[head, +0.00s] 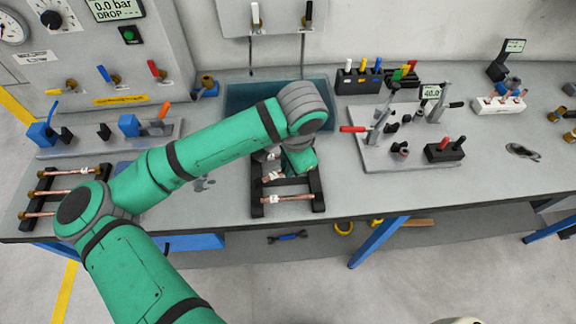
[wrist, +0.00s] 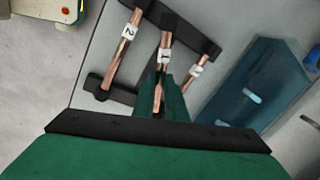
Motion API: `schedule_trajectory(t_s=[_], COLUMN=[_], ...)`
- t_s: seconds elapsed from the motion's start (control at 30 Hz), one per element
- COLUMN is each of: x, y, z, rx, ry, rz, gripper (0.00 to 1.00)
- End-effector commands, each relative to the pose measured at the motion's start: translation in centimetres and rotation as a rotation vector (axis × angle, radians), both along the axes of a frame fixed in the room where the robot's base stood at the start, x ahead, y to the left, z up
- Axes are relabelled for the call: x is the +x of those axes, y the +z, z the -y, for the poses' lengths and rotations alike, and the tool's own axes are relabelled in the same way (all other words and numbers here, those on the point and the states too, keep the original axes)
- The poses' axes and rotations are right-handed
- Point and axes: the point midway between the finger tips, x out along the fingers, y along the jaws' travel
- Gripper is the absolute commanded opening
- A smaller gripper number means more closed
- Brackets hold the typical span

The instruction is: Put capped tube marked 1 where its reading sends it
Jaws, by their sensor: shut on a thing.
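The copper tube marked 1 (wrist: 163,62) is the middle of three tubes at a black rack (wrist: 125,97). My gripper (wrist: 160,92) is shut on it. I cannot tell whether it still rests on the rack or is slightly raised. The tube marked 2 (wrist: 124,50) lies on the rack to its left, and a third labelled tube (wrist: 197,73) lies to its right. In the head view my gripper (head: 285,172) is over the rack (head: 257,205), mostly hidden by my arm. A tube (head: 292,198) lies across the rack's near end.
A blue-lined basin (head: 236,92) lies behind the rack. Another rack with several copper tubes (head: 60,192) is at the left. A gauge panel reads 0.0 bar DROP (head: 112,10). To the right, a clamp fixture (head: 372,158) has a display reading 40.0 (head: 431,92).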

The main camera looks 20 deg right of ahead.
Motion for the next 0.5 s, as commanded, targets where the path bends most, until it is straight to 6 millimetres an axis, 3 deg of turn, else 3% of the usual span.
schedule_trajectory(t_s=[0.17, 0.5], x=[0.0, 0.1], y=[-1.8, -2.1], z=[-0.2, -0.3], rx=[0.0, -0.001], ry=[0.004, 0.006], rz=[0.0, 0.001], gripper=[0.0, 0.0])
